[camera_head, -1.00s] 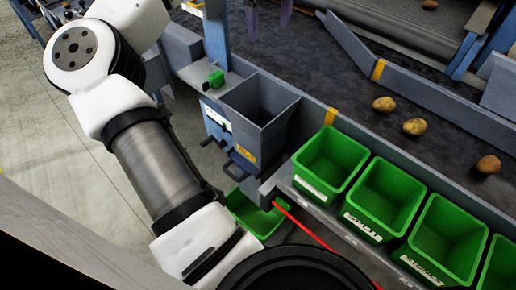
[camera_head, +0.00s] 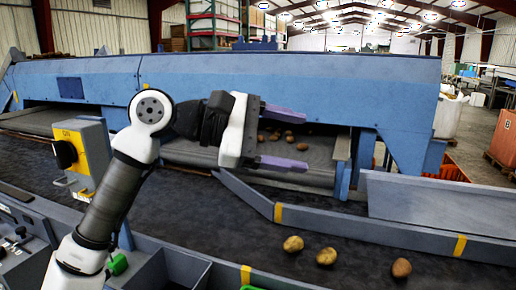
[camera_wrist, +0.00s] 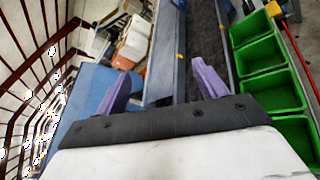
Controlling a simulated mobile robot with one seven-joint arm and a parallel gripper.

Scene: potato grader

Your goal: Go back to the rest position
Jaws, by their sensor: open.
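My gripper (camera_head: 276,137) is raised above the dark conveyor in the head view, with its two purple fingers pointing right. The fingers are spread wide with nothing between them. In the wrist view my gripper (camera_wrist: 160,85) also shows open and empty, with one finger over the blue machine side and the other near the belt's rail. My white and grey arm comes up from the lower left of the head view.
Three potatoes (camera_head: 326,256) lie on the belt (camera_head: 200,215) at front right. More potatoes sit under the blue machine (camera_head: 290,85). A yellow switch box (camera_head: 90,150) stands left of my arm. Green bins (camera_wrist: 262,55) line the right of the wrist view.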

